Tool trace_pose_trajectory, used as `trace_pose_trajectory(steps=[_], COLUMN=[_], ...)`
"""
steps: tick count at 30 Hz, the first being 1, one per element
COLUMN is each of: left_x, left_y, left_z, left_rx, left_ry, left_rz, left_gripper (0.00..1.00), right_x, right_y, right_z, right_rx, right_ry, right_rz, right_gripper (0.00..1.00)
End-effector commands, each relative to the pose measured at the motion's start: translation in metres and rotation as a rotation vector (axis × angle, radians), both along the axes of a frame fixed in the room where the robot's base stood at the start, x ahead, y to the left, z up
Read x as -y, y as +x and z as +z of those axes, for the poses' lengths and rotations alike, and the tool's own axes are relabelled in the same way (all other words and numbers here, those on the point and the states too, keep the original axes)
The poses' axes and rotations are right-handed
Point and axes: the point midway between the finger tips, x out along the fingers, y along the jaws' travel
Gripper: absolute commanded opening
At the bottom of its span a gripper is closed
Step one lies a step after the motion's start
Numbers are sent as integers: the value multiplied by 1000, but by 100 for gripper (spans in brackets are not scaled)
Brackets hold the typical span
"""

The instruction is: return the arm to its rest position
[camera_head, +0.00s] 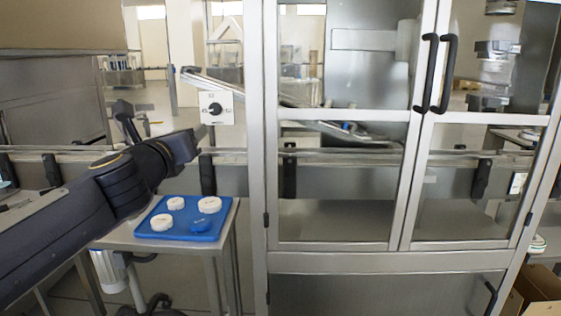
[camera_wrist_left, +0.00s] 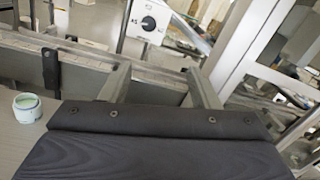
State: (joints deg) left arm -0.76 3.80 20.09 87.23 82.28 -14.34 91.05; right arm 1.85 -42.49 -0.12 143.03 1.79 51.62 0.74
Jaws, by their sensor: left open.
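My left arm (camera_head: 75,215) comes in from the left in the head view and is stretched out over the left side of a blue tray. Its gripper (camera_head: 203,140) is in front of the machine's rail, just below a white switch plate (camera_head: 216,107) with a black knob. In the left wrist view, the two fingers of my left gripper (camera_wrist_left: 162,85) stand apart with nothing between them. The same switch plate shows beyond them (camera_wrist_left: 148,20). My right arm and gripper are not in view.
The blue tray (camera_head: 178,236) holds several white round pieces and a blue one on a small metal table. A glass-doored metal cabinet (camera_head: 335,258) with black handles stands to the right. A small tub with pale green contents (camera_wrist_left: 27,108) shows in the left wrist view.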

Motion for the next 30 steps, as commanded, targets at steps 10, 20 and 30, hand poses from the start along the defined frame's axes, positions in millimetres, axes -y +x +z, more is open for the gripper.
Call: trace_pose_trajectory(steps=[10, 20, 30], left_x=[15, 18, -4], left_y=[-67, -188, -299], left_z=[-31, -173, -305], left_rx=[131, 260, 432], left_ry=[772, 1847, 2409], left_rz=[-150, -568, -1127], left_gripper=[56, 56, 56], right_x=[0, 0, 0], right_y=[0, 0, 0], right_z=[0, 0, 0], right_rx=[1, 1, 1], right_ry=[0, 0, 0], right_rz=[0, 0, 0], right_gripper=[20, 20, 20])
